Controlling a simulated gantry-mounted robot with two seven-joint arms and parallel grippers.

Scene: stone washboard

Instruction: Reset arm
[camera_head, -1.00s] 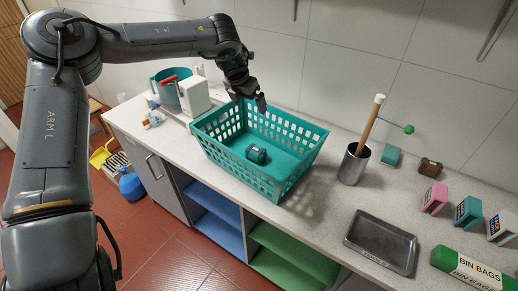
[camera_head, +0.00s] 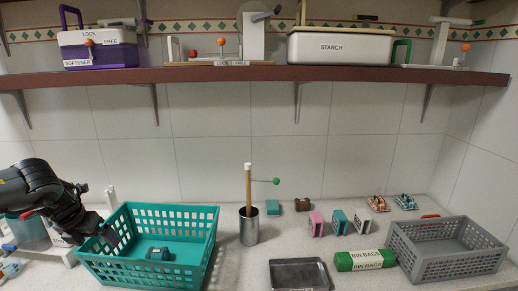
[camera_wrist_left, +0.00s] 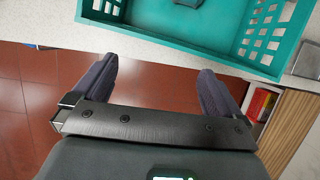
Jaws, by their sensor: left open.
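My left gripper (camera_head: 98,232) is at the left of the head view, by the left rim of the teal basket (camera_head: 185,215). In the left wrist view my left gripper (camera_wrist_left: 155,85) has its two fingers wide apart with nothing between them. The teal basket (camera_wrist_left: 215,50) lies beyond the fingertips there. A dark teal round object (camera_head: 158,254) lies on the basket floor; part of it shows at the top of the left wrist view (camera_wrist_left: 188,2). My right gripper is not in view.
A metal cup (camera_head: 249,228) holding a wooden stick stands right of the basket. A metal tray (camera_head: 298,272), a green bin bags roll (camera_head: 364,261), small boxes and a grey basket (camera_head: 450,266) are further right. A shelf (camera_head: 250,75) with labelled boxes runs above.

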